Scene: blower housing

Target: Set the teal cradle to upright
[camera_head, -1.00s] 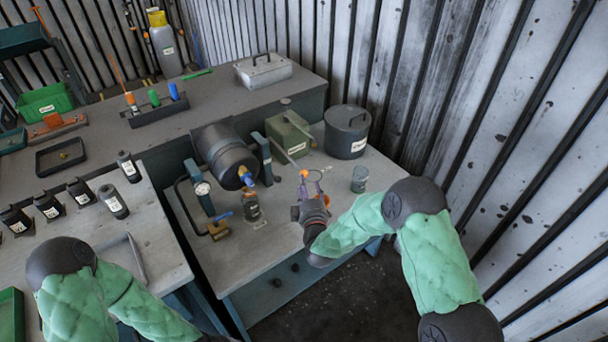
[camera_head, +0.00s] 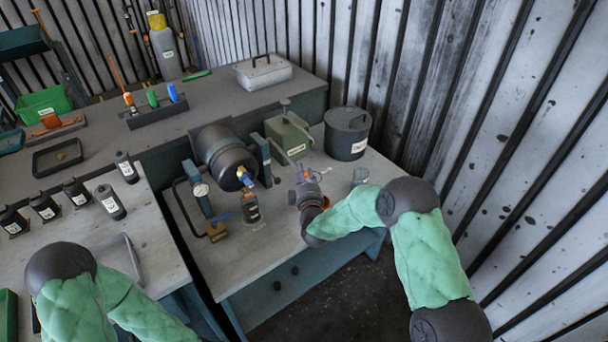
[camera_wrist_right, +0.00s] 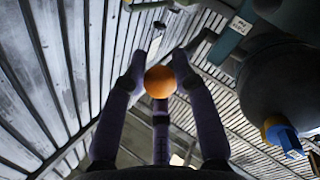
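The teal cradle shows as two teal posts, a left one (camera_head: 197,188) with a round gauge and a right one (camera_head: 263,160). Between them the dark cylinder (camera_head: 226,152) lies roughly level, its capped end with blue and yellow fittings toward me. My right gripper (camera_head: 305,172) is over the bench, right of the cradle. In the right wrist view its fingers (camera_wrist_right: 160,75) close around an orange ball knob (camera_wrist_right: 160,82). What the knob is fixed to is hidden. The dark cylinder also shows in the wrist view (camera_wrist_right: 285,85). My left gripper is out of view.
A green box (camera_head: 287,135) and a grey lidded pot (camera_head: 347,133) stand behind my right gripper. A small jar (camera_head: 360,176) is beside my right arm. A dark bottle (camera_head: 250,208) and a brass block (camera_head: 217,232) sit in front of the cradle.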

